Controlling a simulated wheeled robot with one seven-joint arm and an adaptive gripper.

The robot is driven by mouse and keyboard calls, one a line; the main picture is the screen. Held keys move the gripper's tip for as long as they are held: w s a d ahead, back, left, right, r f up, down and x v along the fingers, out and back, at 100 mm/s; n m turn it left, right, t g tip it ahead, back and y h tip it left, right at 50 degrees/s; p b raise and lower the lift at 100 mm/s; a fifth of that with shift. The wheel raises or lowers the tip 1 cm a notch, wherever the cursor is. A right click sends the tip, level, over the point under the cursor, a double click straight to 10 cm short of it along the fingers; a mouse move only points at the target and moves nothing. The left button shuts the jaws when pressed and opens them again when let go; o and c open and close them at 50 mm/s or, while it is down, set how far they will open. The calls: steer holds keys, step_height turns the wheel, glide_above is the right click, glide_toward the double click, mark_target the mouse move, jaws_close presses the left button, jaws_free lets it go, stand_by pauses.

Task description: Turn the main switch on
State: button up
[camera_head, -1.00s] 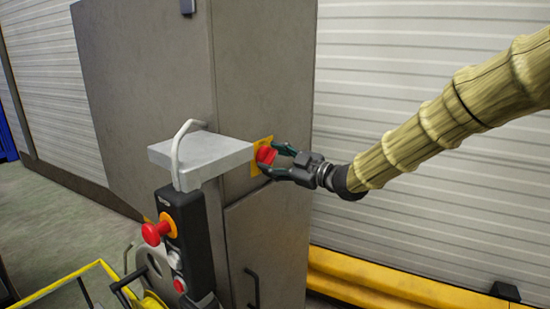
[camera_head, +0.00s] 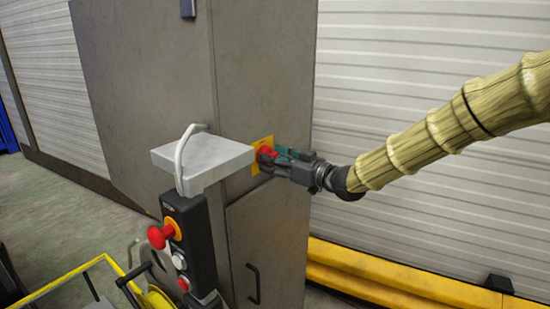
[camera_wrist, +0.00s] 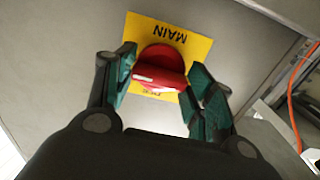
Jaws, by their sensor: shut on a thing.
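The main switch is a red rotary knob (camera_wrist: 160,72) on a yellow plate (camera_wrist: 197,48) marked "MAIN", which appears upside down in the wrist view. In the head view the red knob (camera_head: 264,152) is on the side of the grey cabinet (camera_head: 270,70), partly hidden by my gripper. My gripper (camera_head: 276,158) is at the knob, its fingers closed in on it. In the wrist view my gripper (camera_wrist: 164,76) has one green-padded finger on each side of the knob's bar. The bar lies nearly crosswise, with a white mark near its left end.
A light grey shelf (camera_head: 205,158) juts out just left of the switch. Below it hangs a black control box (camera_head: 188,240) with a red emergency button (camera_head: 160,236). A cabinet handle (camera_head: 252,284) is lower down. A yellow barrier (camera_head: 380,283) runs along the wall at right.

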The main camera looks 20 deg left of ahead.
stand_by(0.4)
steer(key=o, duration=1)
steer(key=shift+d, duration=0.1)
steer(key=v, duration=1.2)
